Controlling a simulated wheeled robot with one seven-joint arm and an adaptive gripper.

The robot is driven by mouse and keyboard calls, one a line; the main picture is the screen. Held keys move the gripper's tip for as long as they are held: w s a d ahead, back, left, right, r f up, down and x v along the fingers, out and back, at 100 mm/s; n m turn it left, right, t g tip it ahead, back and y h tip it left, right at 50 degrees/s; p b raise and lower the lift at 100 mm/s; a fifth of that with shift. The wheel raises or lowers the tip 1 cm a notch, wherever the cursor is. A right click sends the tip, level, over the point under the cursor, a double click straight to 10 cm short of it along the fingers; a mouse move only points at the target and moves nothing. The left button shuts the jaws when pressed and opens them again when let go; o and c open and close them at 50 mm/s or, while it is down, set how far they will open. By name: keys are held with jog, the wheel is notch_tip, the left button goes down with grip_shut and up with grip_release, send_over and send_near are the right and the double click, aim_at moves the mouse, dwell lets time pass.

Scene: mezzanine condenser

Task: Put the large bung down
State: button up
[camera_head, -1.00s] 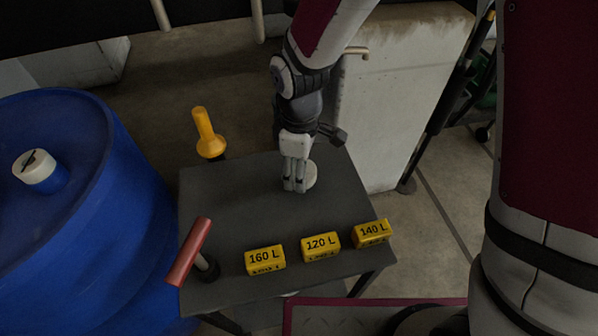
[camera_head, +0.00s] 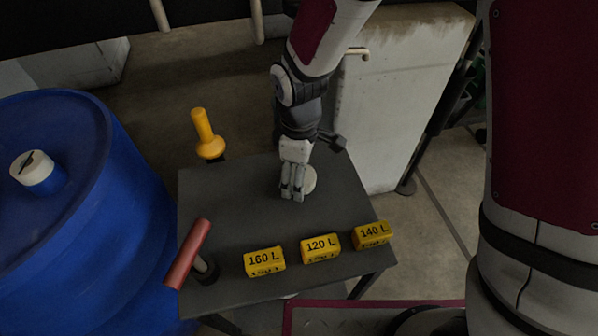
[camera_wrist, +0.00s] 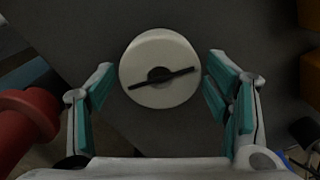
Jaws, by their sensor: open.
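The large bung (camera_wrist: 158,52) is a round, off-white cap with a dark slotted hub and a black bar across it. In the wrist view it sits on the dark tabletop, between and just beyond my open fingers. In the head view the bung (camera_head: 309,180) shows on the grey table (camera_head: 232,205), partly hidden behind my fingers. My gripper (camera_head: 292,196) points down at it from above; it also shows in the wrist view (camera_wrist: 158,88), with a gap on each side of the bung.
Three yellow blocks marked 160 L (camera_head: 264,261), 120 L (camera_head: 320,247) and 140 L (camera_head: 373,235) line the front edge. A red-handled tool (camera_head: 188,254) stands front left, a yellow handle (camera_head: 207,135) back left. A blue drum (camera_head: 110,190) with a white-topped bung (camera_head: 36,170) is left.

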notch_tip(320, 180, up, 12)
jog(key=p, duration=0.2)
jog(key=s+d+r+m+t, duration=0.1)
jog(key=s+d+r+m, duration=0.75)
jog(key=d+r, duration=0.45)
jog(key=s+d+m, duration=0.3)
jog(key=s, duration=0.4)
jog(key=s+d+m, duration=0.4)
jog(key=s, duration=0.3)
jog(key=shift+s+d+r, duration=0.15)
jog(key=shift+d+r, duration=0.05)
jog(key=shift+r, duration=0.05)
